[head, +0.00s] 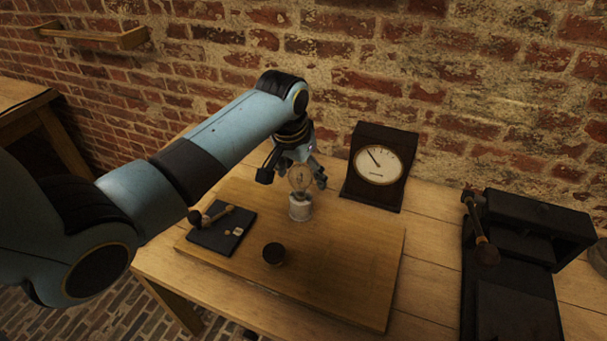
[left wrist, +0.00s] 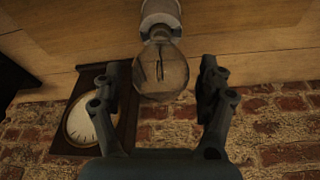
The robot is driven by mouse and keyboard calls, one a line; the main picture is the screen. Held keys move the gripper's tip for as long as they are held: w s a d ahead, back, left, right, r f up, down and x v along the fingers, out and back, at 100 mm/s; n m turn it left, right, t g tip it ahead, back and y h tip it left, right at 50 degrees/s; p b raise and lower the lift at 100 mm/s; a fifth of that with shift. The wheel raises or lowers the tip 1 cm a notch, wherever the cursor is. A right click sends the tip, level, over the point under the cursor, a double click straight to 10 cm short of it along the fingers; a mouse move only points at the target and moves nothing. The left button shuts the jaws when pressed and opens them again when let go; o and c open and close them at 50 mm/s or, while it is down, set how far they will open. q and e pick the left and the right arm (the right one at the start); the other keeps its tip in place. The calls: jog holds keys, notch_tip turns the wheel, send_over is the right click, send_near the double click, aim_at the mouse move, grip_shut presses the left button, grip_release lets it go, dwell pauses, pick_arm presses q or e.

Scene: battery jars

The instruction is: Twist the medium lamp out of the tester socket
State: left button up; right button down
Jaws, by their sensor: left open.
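The lamp (head: 299,179) is a clear glass bulb standing upright in the white tester socket (head: 300,208) on a wooden board. In the left wrist view the lamp's bulb (left wrist: 160,71) hangs between the fingers, with the white socket (left wrist: 160,14) at the top. My left gripper (head: 295,180) is open around the bulb from behind and above. In the left wrist view its fingers (left wrist: 160,88) stand on both sides of the glass with a visible gap on each side. My right gripper is not in view.
A dial meter (head: 379,165) in a dark case stands behind the board (head: 340,270). A black machine (head: 520,260) stands at the right. The board's right side is clear.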

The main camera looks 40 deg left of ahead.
pick_arm(q)
jog(key=shift+w+f, duration=0.15)
jog(key=shift+f, duration=0.45)
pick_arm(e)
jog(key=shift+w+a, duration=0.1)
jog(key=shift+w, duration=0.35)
